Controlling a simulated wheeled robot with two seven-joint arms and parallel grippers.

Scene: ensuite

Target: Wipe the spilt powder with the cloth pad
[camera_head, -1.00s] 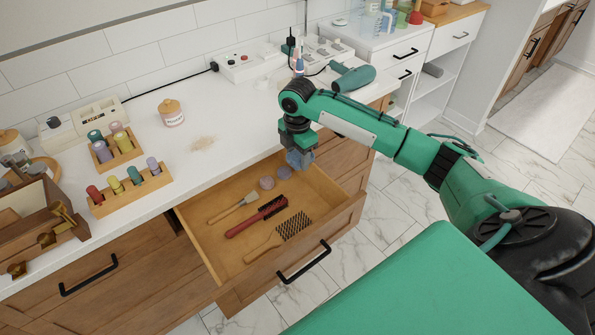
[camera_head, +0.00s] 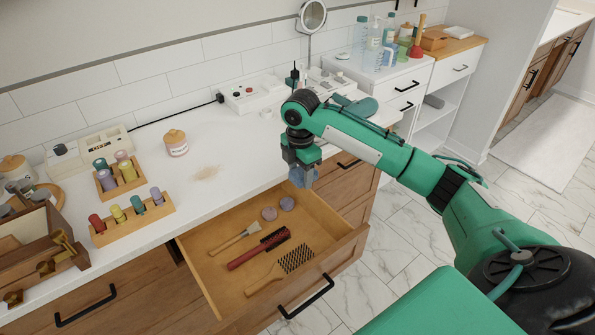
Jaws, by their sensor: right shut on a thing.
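The spilt powder (camera_head: 205,172) is a pale tan patch on the white counter, left of my right gripper. My right gripper (camera_head: 302,172) points down above the back right part of the open drawer, near the counter's front edge. It is shut on a blue-grey piece (camera_head: 303,178), which looks like the cloth pad; the fingers partly hide it. The pad is apart from the powder. My left gripper is not in view.
The open drawer (camera_head: 204,286) holds a brush, a red comb, a hairbrush and two round items. The counter (camera_head: 243,155) right of the powder is clear.

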